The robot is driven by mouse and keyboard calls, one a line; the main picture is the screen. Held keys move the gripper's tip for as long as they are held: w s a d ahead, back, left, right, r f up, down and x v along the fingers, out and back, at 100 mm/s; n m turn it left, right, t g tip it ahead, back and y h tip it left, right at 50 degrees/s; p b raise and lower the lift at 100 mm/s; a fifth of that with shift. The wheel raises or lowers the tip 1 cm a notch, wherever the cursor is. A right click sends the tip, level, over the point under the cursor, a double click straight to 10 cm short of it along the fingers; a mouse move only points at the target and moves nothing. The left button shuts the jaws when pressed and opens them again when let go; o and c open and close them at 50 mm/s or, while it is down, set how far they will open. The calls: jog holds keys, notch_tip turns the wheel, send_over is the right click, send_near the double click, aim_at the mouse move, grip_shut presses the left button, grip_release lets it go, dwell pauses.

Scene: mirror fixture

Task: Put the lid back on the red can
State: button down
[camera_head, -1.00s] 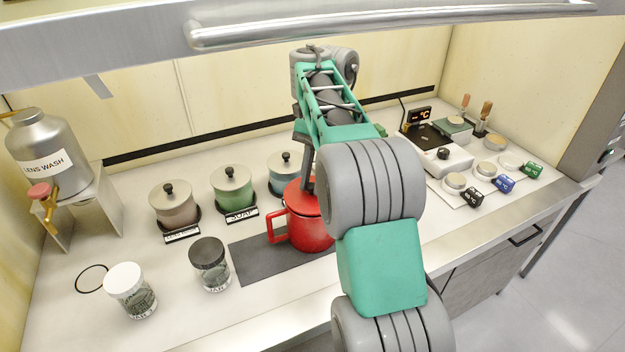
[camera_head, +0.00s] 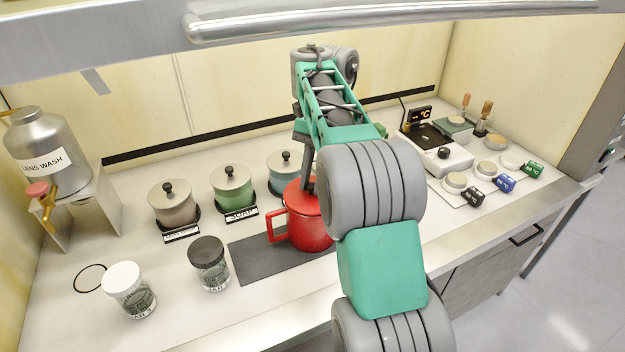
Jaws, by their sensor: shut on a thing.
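The red can (camera_head: 305,232) stands upright on a dark grey mat (camera_head: 262,266), its handle to the left. A red lid (camera_head: 296,188) is at its top, level as far as I can see. My gripper (camera_head: 308,182) points down at the top of the can, shut on the lid. The knob and fingertips are mostly hidden, and my arm covers the can's right side. I cannot tell whether the lid is fully seated on the rim or slightly above it.
Lidded pots in brown (camera_head: 174,206), green (camera_head: 233,188) and blue (camera_head: 284,173) stand behind the can. A black-lidded jar (camera_head: 209,264) and a white-lidded jar (camera_head: 129,290) stand left. A hotplate (camera_head: 436,150) and small cups are at the right.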

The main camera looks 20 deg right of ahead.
jog(key=c, duration=1.2)
grip_release()
jog(key=shift+o, duration=0.6)
jog(key=o, duration=0.4)
jog(key=shift+r, duration=0.1)
notch_tip(320, 180, up, 7)
jog(key=p, duration=0.6)
jog(key=shift+c, duration=0.2)
